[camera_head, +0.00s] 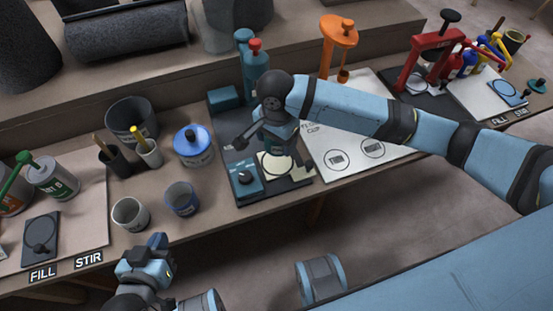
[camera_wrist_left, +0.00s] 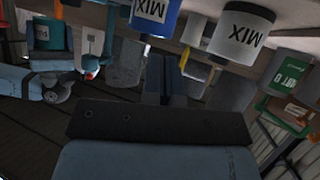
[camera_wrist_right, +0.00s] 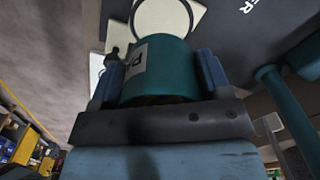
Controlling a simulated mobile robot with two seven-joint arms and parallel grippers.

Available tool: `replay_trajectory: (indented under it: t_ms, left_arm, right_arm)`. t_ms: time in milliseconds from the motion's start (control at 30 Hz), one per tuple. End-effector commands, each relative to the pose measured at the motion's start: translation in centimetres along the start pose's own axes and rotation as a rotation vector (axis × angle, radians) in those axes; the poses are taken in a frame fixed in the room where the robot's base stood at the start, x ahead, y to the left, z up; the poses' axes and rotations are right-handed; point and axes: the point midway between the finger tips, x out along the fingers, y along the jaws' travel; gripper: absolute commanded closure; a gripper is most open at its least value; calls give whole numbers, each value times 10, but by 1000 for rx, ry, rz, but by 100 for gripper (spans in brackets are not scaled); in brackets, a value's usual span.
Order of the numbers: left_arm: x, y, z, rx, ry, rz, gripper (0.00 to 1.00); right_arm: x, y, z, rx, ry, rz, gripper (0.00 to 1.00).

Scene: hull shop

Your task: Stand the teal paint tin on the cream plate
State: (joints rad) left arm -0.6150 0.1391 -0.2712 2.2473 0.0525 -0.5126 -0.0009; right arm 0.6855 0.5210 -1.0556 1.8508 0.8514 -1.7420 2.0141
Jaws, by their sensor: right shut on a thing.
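My right gripper (camera_wrist_right: 162,75) is shut around the teal paint tin (camera_wrist_right: 168,72), with one finger on each side of it. The tin's pale label faces the camera. In the head view my right gripper (camera_head: 272,145) is above the cream plate (camera_head: 274,170) and hides most of the tin. The cream plate, with a dark ring, also shows beyond the tin in the right wrist view (camera_wrist_right: 196,16). I cannot tell whether tin and plate touch. My left gripper (camera_head: 150,258) is in front of the bench; its fingers (camera_wrist_left: 165,75) are together and empty.
A teal box with a black knob (camera_head: 246,180) adjoins the plate. A teal pump-like stand (camera_head: 253,65) rises behind. A white board (camera_head: 345,140) lies right.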

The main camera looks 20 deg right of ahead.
Motion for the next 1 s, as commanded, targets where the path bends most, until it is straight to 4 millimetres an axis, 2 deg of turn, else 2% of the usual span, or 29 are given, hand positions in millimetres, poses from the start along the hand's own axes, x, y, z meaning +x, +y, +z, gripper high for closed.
replay_trajectory:
  t_ms: [33,100,333,467,567,733,1000]
  left_arm:
    - [2,0,2,-1,6,2,100]
    - [1,0,0,-1,14,4,100]
    - [2,3,-9,-5,59,15,100]
    - [3,5,-13,-9,96,25,100]
    - [4,11,-28,-7,156,46,100]
    - [3,15,-47,-2,205,60,100]
    - [3,13,-42,-4,183,52,100]
  right_arm:
    - [13,0,0,0,1,1,61]
    - [23,0,-1,0,1,0,61]
    - [38,0,0,-1,0,-1,61]
    - [58,0,0,-1,0,1,61]
    - [72,0,0,-1,1,0,61]
    - [73,-1,0,-2,0,-2,61]
    - [75,-1,0,-1,0,-1,61]
